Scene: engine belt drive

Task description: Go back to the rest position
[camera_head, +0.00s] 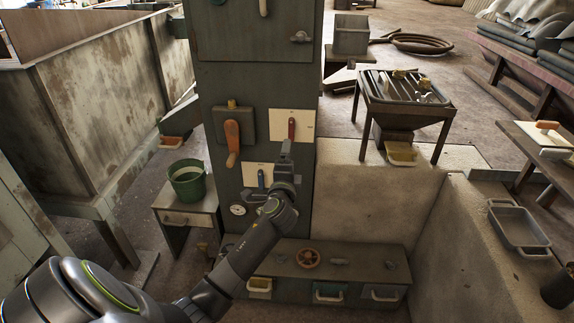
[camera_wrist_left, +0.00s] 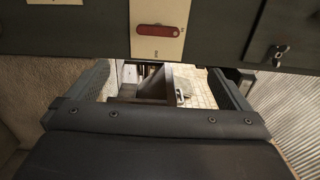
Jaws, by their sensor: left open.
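My left arm comes in from the lower left in the head view. My left gripper (camera_head: 285,165) is raised in front of the tall dark green cabinet (camera_head: 258,85), just below a red-handled lever (camera_head: 291,128) on a cream plate. In the left wrist view the gripper (camera_wrist_left: 158,85) has its two fingers wide apart with nothing held between them. The red lever also shows in that view (camera_wrist_left: 158,31), lying across its plate beyond the fingers. My right gripper is not in view.
A green bucket (camera_head: 187,183) stands on a small table to the left. A low bench with a handwheel (camera_head: 307,258) lies below the gripper. A concrete wall (camera_head: 370,195) stands at right.

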